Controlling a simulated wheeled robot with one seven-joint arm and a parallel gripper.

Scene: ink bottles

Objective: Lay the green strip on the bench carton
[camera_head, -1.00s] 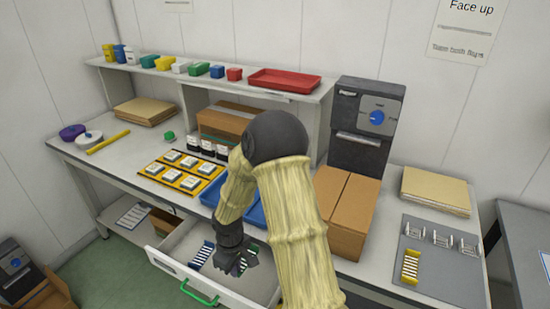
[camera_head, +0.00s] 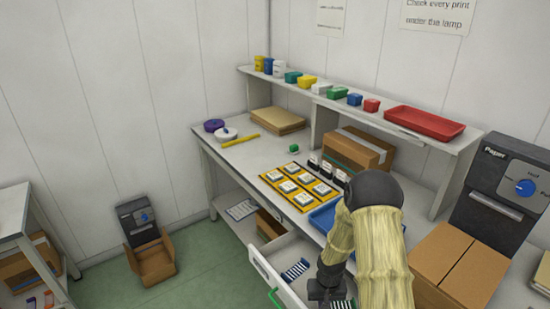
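The open white drawer (camera_head: 262,258) under the bench holds a blue-and-white striped strip (camera_head: 295,270). A green-and-white strip (camera_head: 343,304) shows only in part at the bottom edge of the picture, beside my gripper. My dark gripper (camera_head: 326,294) points down into the drawer, right of the blue strip. Its fingertips are small and dark, so I cannot tell whether it is open or touches the green strip. A closed brown carton (camera_head: 455,262) stands on the bench at right. Another, taped carton (camera_head: 358,149) stands on the bench under the shelf.
A yellow tray (camera_head: 287,189) with white-topped pads, dark ink bottles (camera_head: 328,170) and a blue tray (camera_head: 325,217) occupy the bench. A shelf (camera_head: 345,104) carries small tubs and a red tray (camera_head: 425,122). An open carton (camera_head: 152,259) stands on the floor. The bench's left part has free room.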

